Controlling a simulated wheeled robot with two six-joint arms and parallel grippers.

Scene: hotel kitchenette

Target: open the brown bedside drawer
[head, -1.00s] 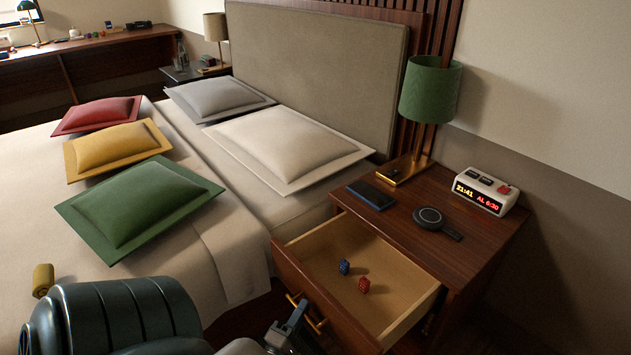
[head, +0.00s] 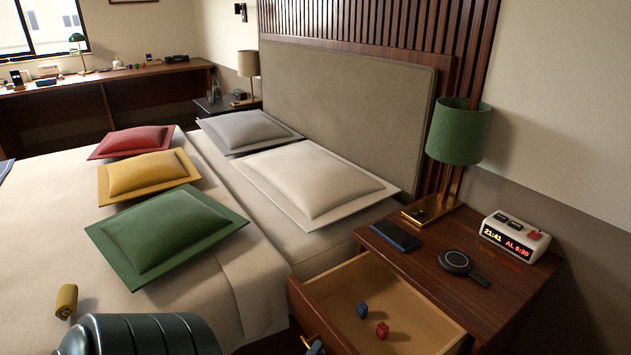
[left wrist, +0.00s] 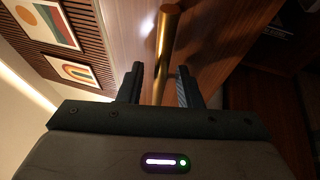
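The brown bedside drawer (head: 400,337) is pulled well out of the brown nightstand (head: 440,262), and its pale inside shows in the head view. A blue die (head: 362,310) and a red die (head: 382,330) lie in it. Its gold handle (left wrist: 168,35) runs between the fingers of my left gripper (left wrist: 160,88) in the left wrist view. The fingers stand apart, one on each side of the bar, with gaps showing. In the head view only a small part of this gripper shows at the bottom edge. My right gripper is out of view.
On the nightstand are a green lamp (head: 460,135), a dark phone-like slab (head: 394,236), a round black charger (head: 455,262) and an alarm clock (head: 515,237). The bed with several pillows (head: 165,235) stands left of the drawer.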

